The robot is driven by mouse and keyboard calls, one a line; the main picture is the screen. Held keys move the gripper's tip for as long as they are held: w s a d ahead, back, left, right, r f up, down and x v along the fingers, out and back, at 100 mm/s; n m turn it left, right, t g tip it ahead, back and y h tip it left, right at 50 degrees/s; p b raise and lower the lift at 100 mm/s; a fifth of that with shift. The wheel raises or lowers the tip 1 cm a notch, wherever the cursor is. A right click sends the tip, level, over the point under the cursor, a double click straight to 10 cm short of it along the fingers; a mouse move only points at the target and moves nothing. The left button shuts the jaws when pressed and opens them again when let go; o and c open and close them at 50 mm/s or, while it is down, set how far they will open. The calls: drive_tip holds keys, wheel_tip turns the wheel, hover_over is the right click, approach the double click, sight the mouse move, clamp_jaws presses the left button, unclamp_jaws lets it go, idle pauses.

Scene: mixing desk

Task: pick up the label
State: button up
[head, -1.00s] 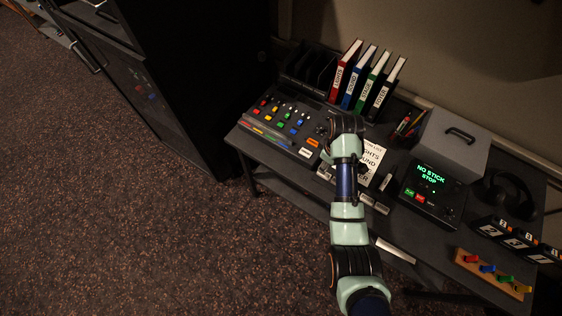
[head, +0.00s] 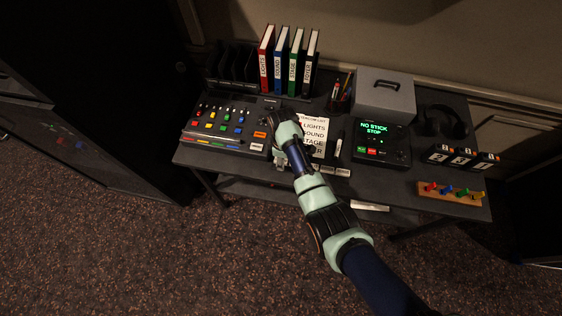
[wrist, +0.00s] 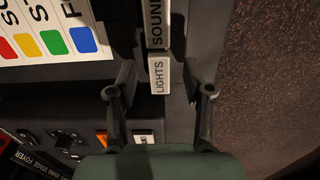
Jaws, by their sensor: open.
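A small white label block reading LIGHTS (wrist: 159,77) lies between my gripper's (wrist: 160,85) open fingers in the wrist view. The fingers stand apart on both sides of it, and I cannot tell whether they touch it. A second label block reading SOUND (wrist: 156,25) lies just beyond it, in line along the desk edge. In the head view my gripper (head: 281,161) hangs at the front of the desk, left of a row of pale label blocks (head: 328,171). The arm hides part of that row and the LIGHTS label.
A printed list (head: 315,128) lies behind the labels. The mixer (head: 225,125) is left, the NO STICK STOP box (head: 381,145) right. Binders (head: 279,62) stand behind. A pegged wooden strip (head: 452,192) and number blocks (head: 462,157) are at the right.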

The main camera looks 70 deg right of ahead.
drive_tip(key=c, duration=0.9)
drive_tip(key=shift+r, duration=0.1)
wheel_tip(320, 180, up, 20)
drive_tip(key=p, duration=0.7)
